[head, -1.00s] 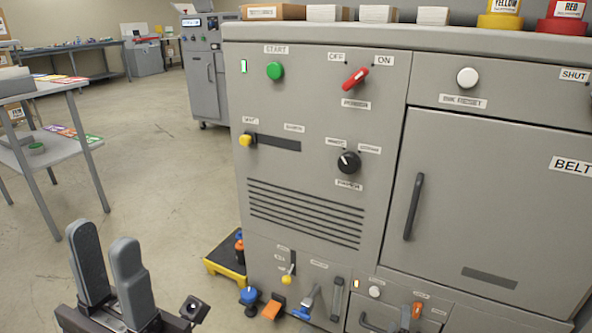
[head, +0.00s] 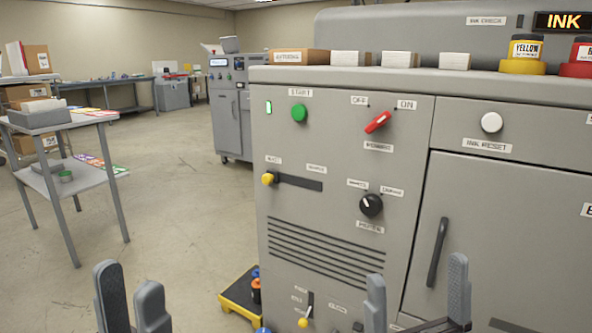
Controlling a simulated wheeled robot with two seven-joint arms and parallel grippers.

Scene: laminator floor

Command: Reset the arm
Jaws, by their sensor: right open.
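My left gripper (head: 132,290) is at the bottom left of the head view, fingers up, over the floor left of the grey machine. A narrow gap shows between its fingers with nothing visible in it; how far they are apart is unclear. My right gripper (head: 417,290) is at the bottom, in front of the machine's lower part. It is open, with nothing between its fingers. The grey machine (head: 340,215) has a green START button (head: 299,112), a red switch handle (head: 377,122) pointing toward ON, a yellow slider knob (head: 268,178) and a black dial (head: 371,205).
The closed door's handle (head: 437,252) is near my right gripper. A yellow-edged tray (head: 237,297) with bottles sits on the floor beside the machine. A two-level table (head: 75,180) stands at the left. Floor between table and machine is clear.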

